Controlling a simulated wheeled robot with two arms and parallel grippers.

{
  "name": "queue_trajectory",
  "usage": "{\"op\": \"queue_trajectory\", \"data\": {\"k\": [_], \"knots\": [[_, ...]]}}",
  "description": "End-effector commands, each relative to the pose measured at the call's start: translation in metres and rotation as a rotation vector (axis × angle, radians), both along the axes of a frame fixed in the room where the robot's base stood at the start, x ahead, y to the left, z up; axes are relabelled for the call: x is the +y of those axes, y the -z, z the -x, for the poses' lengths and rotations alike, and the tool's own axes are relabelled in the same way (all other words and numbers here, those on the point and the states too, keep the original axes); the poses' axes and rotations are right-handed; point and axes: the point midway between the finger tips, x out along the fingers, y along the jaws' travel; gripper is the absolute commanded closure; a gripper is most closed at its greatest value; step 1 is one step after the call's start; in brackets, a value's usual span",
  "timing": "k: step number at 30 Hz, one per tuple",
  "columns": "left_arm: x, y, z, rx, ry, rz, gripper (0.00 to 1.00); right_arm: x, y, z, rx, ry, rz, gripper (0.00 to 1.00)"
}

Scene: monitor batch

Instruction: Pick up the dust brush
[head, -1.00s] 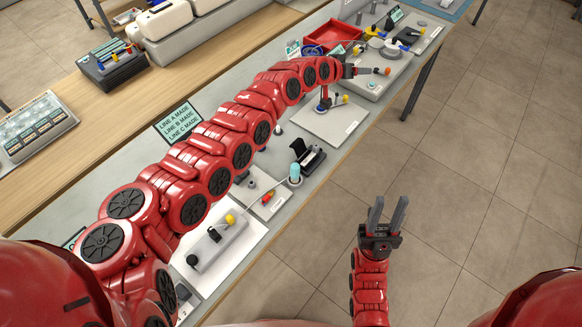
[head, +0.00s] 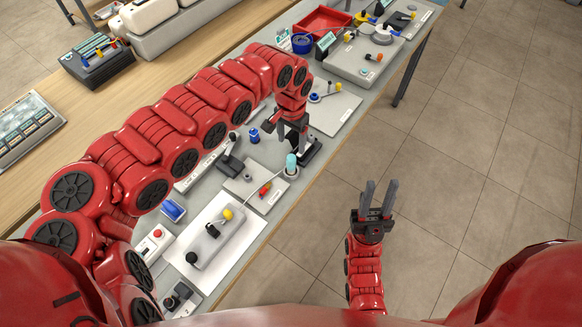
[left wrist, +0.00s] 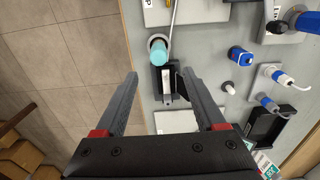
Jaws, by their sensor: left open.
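A teal, rounded upright piece (head: 291,161) stands in a small round holder near the bench's front edge; it may be the dust brush, but no bristles show. It also shows in the left wrist view (left wrist: 158,53), just beyond my fingertips. My left gripper (head: 286,132) points down over the bench, open and empty, beside and behind the teal piece. In the left wrist view its fingers (left wrist: 160,78) are wide apart above a black stand (left wrist: 170,92). My right gripper (head: 381,187) is open and empty over the floor, right of the bench.
A grey plate with a red-tipped piece (head: 264,189) lies left of the teal piece. A blue knob (head: 254,135) and a black lever (head: 231,160) stand behind. A red tray (head: 322,20) is at the far end. The floor at right is clear.

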Motion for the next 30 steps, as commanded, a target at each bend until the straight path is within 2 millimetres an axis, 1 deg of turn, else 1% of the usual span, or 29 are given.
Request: {"op": "queue_trajectory", "data": {"k": [1, 6, 9, 12, 17, 23, 25, 30], "knots": [[-0.001, 0.007, 0.004, 0.012, 0.004, -0.004, 0.28, 0.0, -0.01, 0.0, -0.001, 0.0, 0.0, 0.64], [-0.001, 0.04, 0.003, 0.009, 0.003, -0.001, 0.28, 0.0, -0.019, 0.0, -0.001, 0.0, 0.0, 0.64], [-0.001, 0.056, 0.004, 0.01, 0.003, -0.001, 0.28, 0.0, -0.021, 0.0, -0.001, 0.0, 0.0, 0.64], [-0.001, 0.065, 0.003, 0.006, 0.003, -0.001, 0.28, 0.0, -0.022, 0.0, -0.001, 0.0, 0.0, 0.64], [-0.001, 0.073, 0.002, 0.004, 0.002, 0.001, 0.28, 0.0, -0.027, 0.0, -0.001, 0.0, 0.0, 0.64], [0.0, 0.098, 0.007, 0.009, 0.003, -0.001, 0.28, 0.0, -0.042, 0.0, -0.001, 0.0, 0.0, 0.64], [-0.002, 0.108, 0.006, 0.007, 0.003, 0.003, 0.28, 0.0, -0.041, 0.0, -0.001, 0.0, 0.0, 0.64], [0.0, 0.119, 0.004, 0.002, 0.003, 0.0, 0.28, 0.0, -0.042, 0.0, -0.001, 0.0, 0.0, 0.64]]}}
